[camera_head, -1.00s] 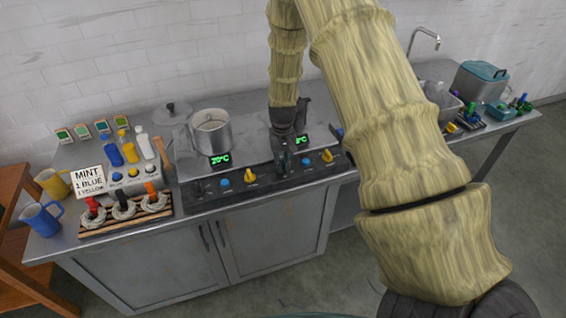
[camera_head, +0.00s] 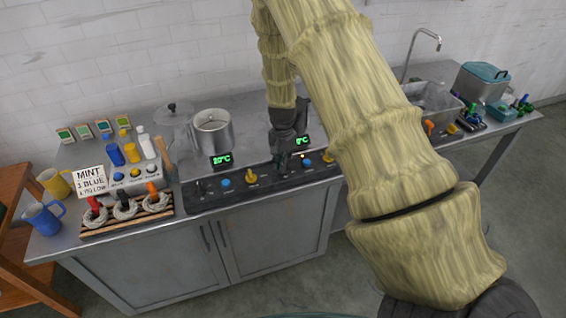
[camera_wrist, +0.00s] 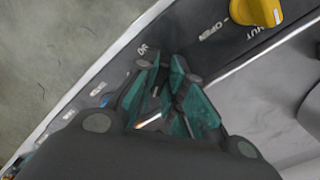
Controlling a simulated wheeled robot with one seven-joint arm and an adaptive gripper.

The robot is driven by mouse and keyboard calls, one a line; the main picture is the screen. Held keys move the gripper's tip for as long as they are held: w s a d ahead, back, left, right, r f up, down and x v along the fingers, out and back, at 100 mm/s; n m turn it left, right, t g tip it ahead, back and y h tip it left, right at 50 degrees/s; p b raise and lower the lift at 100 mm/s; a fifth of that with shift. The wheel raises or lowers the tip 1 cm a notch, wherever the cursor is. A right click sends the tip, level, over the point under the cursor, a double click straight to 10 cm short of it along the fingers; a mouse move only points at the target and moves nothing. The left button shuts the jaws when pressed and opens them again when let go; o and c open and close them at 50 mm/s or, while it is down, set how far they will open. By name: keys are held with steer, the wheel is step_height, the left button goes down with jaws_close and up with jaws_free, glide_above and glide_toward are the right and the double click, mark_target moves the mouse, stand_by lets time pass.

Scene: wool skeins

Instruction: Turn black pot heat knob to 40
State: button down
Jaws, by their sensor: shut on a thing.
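My gripper (camera_head: 284,168) is down at the front control strip (camera_head: 240,191), below the right green display (camera_head: 303,141), which seems to read 0°C. In the wrist view its teal fingers (camera_wrist: 172,72) are closed around a small dark thing, which appears to be the heat knob. The fingers hide most of it, so its pointer angle cannot be told. A dark shape behind my wrist (camera_head: 302,108) may be the black pot, mostly hidden. The left display (camera_head: 221,160) reads about 20°C, below the steel pot (camera_head: 212,130).
Beside my gripper sit a blue knob (camera_head: 307,162) and a yellow knob (camera_head: 327,157). A black knob (camera_head: 200,188), blue knob (camera_head: 225,183) and yellow knob (camera_head: 251,176) serve the left side. A mint recipe card (camera_head: 91,182) stands at left; a sink (camera_head: 432,98) is at right.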

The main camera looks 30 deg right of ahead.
steer(key=shift+w+d+m, duration=0.1)
steer(key=shift+m, duration=0.4)
steer(key=c, duration=1.5)
jaws_free()
step_height(320, 180, up, 12)
steer(key=shift+r, duration=0.1)
